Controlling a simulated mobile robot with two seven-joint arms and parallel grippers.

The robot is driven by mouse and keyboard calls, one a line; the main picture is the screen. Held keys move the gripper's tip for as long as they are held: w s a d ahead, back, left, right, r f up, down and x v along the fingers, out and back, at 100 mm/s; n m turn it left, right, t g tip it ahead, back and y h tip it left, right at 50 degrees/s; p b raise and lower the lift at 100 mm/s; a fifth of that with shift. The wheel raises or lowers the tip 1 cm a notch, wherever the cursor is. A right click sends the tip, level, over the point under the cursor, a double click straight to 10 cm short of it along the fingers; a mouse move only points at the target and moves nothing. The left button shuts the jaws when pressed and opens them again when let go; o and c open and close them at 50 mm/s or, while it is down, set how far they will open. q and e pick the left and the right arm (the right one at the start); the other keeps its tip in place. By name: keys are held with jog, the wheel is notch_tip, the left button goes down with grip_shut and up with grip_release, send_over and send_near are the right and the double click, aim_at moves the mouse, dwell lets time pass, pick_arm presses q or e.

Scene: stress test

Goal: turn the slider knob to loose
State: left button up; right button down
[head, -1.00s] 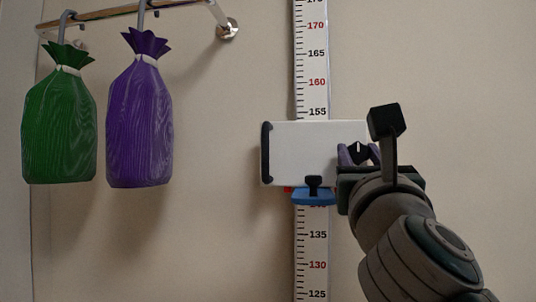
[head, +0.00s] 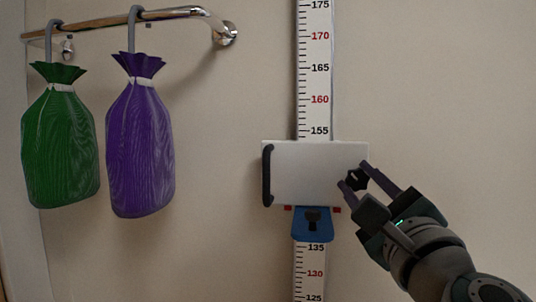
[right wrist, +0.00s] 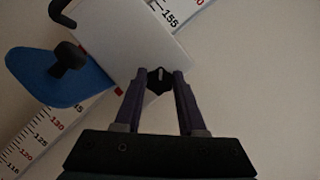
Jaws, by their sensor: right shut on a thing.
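The slider is a white plate (head: 305,175) on the upright height ruler (head: 314,85), its top edge just below the 155 mark. The slider knob (head: 356,181) is small and black, at the right part of the plate. My right gripper (head: 355,178) reaches in from the lower right and is shut on the knob. In the right wrist view the knob (right wrist: 158,78) sits between the two purple fingertips (right wrist: 159,77), with a light pointer line on its face. Any lettering around the knob is too small or hidden. My left gripper is not in view.
A black handle (head: 267,175) runs down the plate's left edge. A blue piece with a black knob (head: 312,225) hangs below the plate. A green bag (head: 60,145) and a purple bag (head: 140,145) hang from a metal rail (head: 165,14) at left. The wall at right is bare.

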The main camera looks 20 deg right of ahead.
jog(key=n+p, duration=0.2)
jog(key=p, duration=0.1)
jog(key=n+g+y+p, duration=0.1)
jog(key=n+p, duration=0.2)
jog(key=n+g+y+p, duration=0.1)
jog(key=n+p, duration=0.2)
jog(key=shift+d+r+p, duration=0.1)
jog(key=shift+r+p, duration=0.25)
jog(key=shift+p, duration=0.05)
jog(key=shift+f+n+g+y+p, duration=0.15)
jog(key=shift+n+g+y+p, duration=0.15)
jog(key=shift+n+p, duration=0.6)
jog(key=shift+c, duration=2.4)
grip_release()
jog(key=shift+f, duration=0.1)
